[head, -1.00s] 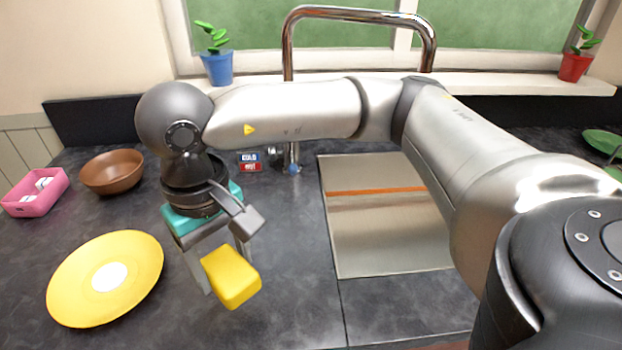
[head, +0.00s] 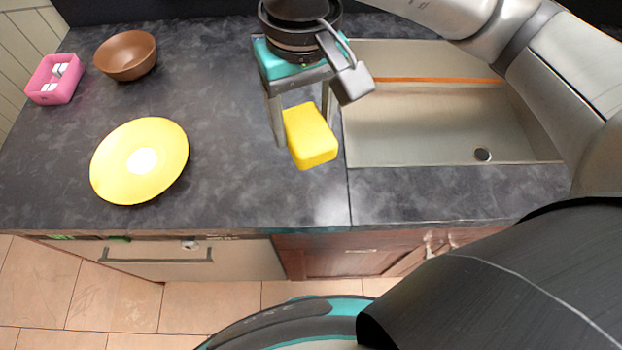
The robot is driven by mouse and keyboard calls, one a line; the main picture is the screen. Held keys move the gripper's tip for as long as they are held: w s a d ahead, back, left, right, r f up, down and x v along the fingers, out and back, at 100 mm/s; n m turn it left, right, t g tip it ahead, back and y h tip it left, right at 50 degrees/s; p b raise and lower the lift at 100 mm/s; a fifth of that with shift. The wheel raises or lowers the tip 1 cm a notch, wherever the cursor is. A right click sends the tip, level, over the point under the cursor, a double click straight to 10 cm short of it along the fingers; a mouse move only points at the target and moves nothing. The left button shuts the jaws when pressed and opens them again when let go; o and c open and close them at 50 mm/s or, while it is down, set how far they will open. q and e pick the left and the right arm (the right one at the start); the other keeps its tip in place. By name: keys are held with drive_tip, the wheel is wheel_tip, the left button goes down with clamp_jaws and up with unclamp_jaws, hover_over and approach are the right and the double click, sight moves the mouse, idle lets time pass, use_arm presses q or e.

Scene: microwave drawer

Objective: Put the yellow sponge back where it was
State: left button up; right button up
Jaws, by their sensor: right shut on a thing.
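The yellow sponge (head: 310,136) is held by my right gripper (head: 302,128), over the dark counter just left of the sink. The two grey fingers are on either side of the sponge, with the near part of the sponge sticking out toward me. Whether the sponge touches the counter below is hard to tell; it appears raised. My left gripper is not in the picture.
A yellow plate (head: 166,137) lies left on the counter (head: 225,190). Behind it are a brown bowl (head: 126,56) and a pink holder (head: 54,80). The metal sink (head: 415,125) is at right. A drawer front with a handle (head: 157,259) is below the counter's edge.

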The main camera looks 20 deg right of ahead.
sight(306, 191)
wheel_tip(306, 191, down, 17)
drive_tip(key=shift+r+b, duration=0.1)
drive_tip(key=shift+b, duration=0.25)
drive_tip(key=o, duration=1.2)
drive_tip(key=shift+r, duration=0.4)
wheel_tip(306, 191, up, 11)
drive_tip(key=shift+r+p, duration=0.15)
drive_tip(key=shift+p, duration=0.2)
